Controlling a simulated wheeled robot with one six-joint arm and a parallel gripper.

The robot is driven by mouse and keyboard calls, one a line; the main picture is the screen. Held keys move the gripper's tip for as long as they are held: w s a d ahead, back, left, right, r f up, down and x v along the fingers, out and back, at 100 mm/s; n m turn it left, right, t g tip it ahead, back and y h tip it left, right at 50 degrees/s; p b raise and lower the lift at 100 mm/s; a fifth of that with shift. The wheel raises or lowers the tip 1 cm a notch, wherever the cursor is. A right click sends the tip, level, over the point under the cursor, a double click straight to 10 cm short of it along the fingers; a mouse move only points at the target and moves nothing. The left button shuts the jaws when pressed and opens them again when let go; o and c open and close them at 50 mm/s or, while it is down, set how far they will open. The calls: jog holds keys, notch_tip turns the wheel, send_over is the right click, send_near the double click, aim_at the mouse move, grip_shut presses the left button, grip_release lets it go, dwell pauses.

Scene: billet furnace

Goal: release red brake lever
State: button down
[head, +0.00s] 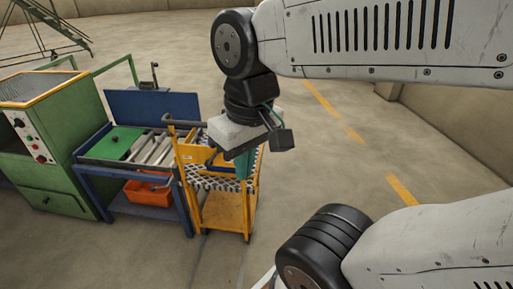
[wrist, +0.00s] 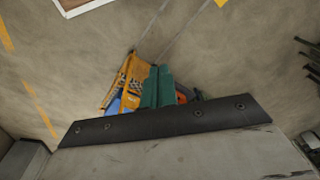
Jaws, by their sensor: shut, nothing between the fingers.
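No red brake lever can be made out in either view. A yellow cart (head: 226,214) stands in the middle left of the head view, and its upper part also shows in the wrist view (wrist: 131,75). My gripper (head: 245,165) points down, in front of the cart's upper part in the picture, and hides some of it. Its green fingers (wrist: 157,80) are together and empty in the wrist view. The gap between the fingers and the cart cannot be judged.
A blue roller table (head: 140,170) with an orange bin (head: 150,192) below stands left of the cart. A green control cabinet (head: 45,140) is further left. Open floor with a yellow dashed line (head: 335,110) lies to the right.

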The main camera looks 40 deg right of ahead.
jog(key=w+d+f+m+t+y, duration=0.1)
jog(key=w+f+m+y, duration=0.4)
jog(key=w+m, duration=0.3)
jog(key=w+d+f+m+t+y, duration=0.1)
jog(key=w+d+f+m+y, duration=0.1)
jog(key=w+f+m+y, duration=0.35)
jog(key=w+d+f+m+t+h, duration=0.3)
jog(key=w+d+f+m+t, duration=0.15)
jog(key=d+f+m, duration=0.55)
jog(key=w+d+f+m+t+h, duration=0.35)
jog(key=d+f+m+t, duration=0.3)
jog(key=d+m, duration=0.55)
jog(key=r+x, duration=0.1)
jog(key=x, duration=1.1)
jog(key=shift+w+d, duration=0.3)
jog(key=shift+w, duration=0.2)
jog(key=shift+r+n, duration=0.1)
jog(key=shift+n, duration=0.15)
